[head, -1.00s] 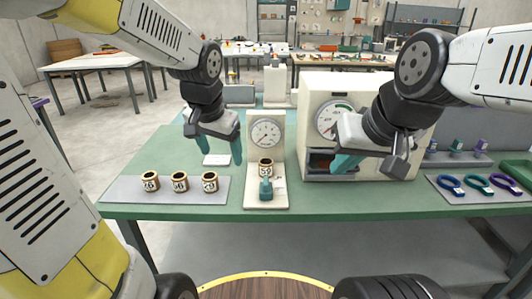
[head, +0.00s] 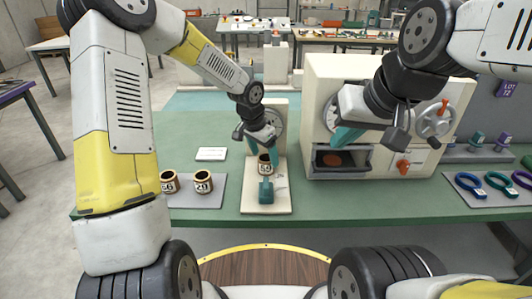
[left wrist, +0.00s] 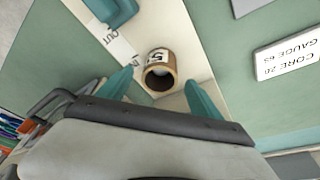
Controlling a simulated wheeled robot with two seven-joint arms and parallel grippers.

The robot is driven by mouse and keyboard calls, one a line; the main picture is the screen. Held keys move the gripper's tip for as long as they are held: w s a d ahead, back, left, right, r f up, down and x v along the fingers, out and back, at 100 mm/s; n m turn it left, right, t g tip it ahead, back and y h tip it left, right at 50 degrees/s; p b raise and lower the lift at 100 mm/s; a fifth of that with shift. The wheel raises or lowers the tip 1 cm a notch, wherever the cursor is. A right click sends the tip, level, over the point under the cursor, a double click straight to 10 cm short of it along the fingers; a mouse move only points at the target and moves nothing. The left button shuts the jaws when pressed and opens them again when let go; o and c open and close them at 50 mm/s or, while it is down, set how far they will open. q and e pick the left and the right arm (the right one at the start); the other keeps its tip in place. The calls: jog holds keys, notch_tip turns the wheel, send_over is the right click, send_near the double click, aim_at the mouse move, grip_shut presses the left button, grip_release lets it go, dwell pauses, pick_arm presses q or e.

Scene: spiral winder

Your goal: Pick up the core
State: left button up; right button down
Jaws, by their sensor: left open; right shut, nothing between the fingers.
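A brown core (head: 265,167) with a white number label stands upright on the cream base of the dial gauge (head: 278,193). In the left wrist view the core (left wrist: 160,72) shows its open end, with the label on its side. My left gripper (head: 262,148) is open above the core; in the left wrist view its teal fingers (left wrist: 160,92) lie to either side of it, with visible gaps. Two more cores, one (head: 169,182) and another (head: 202,182), stand on the grey mat (head: 212,200) at left. My right gripper (head: 347,138) is shut and empty before the winder machine.
The cream machine (head: 318,85) with a crank wheel stands right of the gauge. Coloured rings (head: 499,187) lie on a mat at far right. A teal clamp (head: 266,191) sits at the front of the gauge base. A white card (head: 211,154) lies left of the gauge.

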aim_at(266, 161)
pick_arm(q)
jog(key=x, duration=0.3)
jog(key=shift+f, duration=0.4)
jog(key=c, duration=1.4)
jog(key=shift+r, duration=0.15)
